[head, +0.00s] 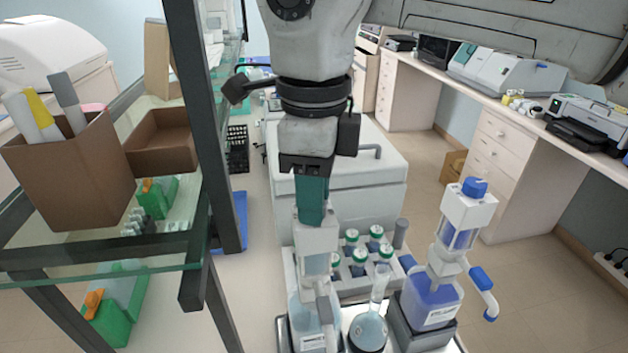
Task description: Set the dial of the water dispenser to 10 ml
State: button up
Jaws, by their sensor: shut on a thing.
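The water dispenser (317,245) is a pale pump head on a bottle (308,325) of clear, faintly blue liquid, at the bottom centre of the head view. My gripper (311,212) points straight down over it. It is shut on the top part of the dispenser, where a teal section meets the pale pump head. I cannot tell how much of the teal section is finger and how much is dispenser. The dial's scale and setting cannot be read. The dispenser stands upright.
A second dispenser with a blue cap (474,187) and blue liquid (432,300) stands at right. A round flask (368,331) stands between them. A rack of green-capped bottles (359,270) is just behind. A glass shelf with a dark frame (222,190) stands close at left.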

jog(key=shift+n+p, duration=0.6)
jog(key=shift+n, duration=1.6)
jog(key=o, duration=1.1)
jog(key=shift+c, duration=0.2)
notch_tip(320, 180, up, 11)
jog(key=b, duration=0.1)
jog(key=shift+b, duration=0.35)
jog(key=shift+f, duration=0.1)
